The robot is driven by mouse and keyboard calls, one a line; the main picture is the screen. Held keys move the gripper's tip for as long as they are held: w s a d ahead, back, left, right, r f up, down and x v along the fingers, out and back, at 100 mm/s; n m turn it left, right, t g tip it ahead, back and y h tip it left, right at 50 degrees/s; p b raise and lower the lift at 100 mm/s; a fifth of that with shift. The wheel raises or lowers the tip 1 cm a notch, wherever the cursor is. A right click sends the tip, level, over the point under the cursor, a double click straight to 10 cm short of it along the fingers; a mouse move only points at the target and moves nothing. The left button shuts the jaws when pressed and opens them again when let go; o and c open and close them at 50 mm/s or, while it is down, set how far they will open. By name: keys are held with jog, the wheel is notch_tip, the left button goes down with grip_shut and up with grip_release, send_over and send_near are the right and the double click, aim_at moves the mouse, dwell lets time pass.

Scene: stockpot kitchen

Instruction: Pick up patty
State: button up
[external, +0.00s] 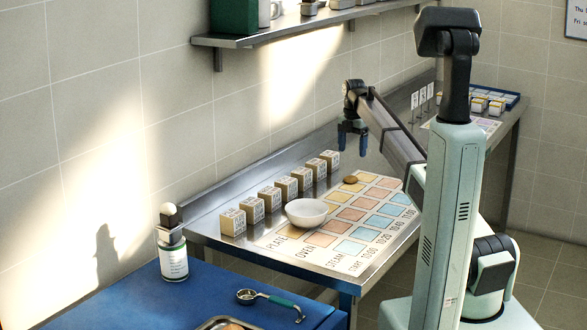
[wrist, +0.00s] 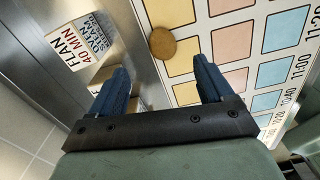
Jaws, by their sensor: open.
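The patty (external: 351,179) is a small round brown disc lying on the printed chart (external: 340,262) on the steel table. In the wrist view the patty (wrist: 163,44) lies at the chart's edge, partly over a yellow square. My gripper (external: 352,154) has blue fingers and is above the table, over the back part of the chart, pointing down. In the wrist view my gripper (wrist: 163,75) is open with nothing between its fingers. The patty lies beyond the fingertips in that view, apart from them.
A white bowl (external: 306,212) stands on the chart. A blue table (external: 205,300) in front holds a jar (external: 173,258) and a green-handled scoop (external: 270,298).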

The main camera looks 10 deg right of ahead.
send_over(351, 177)
jog(key=f, duration=0.4)
jog(key=shift+w+d+f, duration=0.15)
jog(key=shift+w+f, duration=0.1)
jog(key=shift+w, duration=0.1)
jog(key=shift+s+f, duration=0.15)
jog(key=shift+f, duration=1.15)
jog(key=shift+s+f, duration=0.15)
jog(key=shift+f, duration=1.15)
jog(key=shift+c, duration=0.5)
jog(key=c, duration=1)
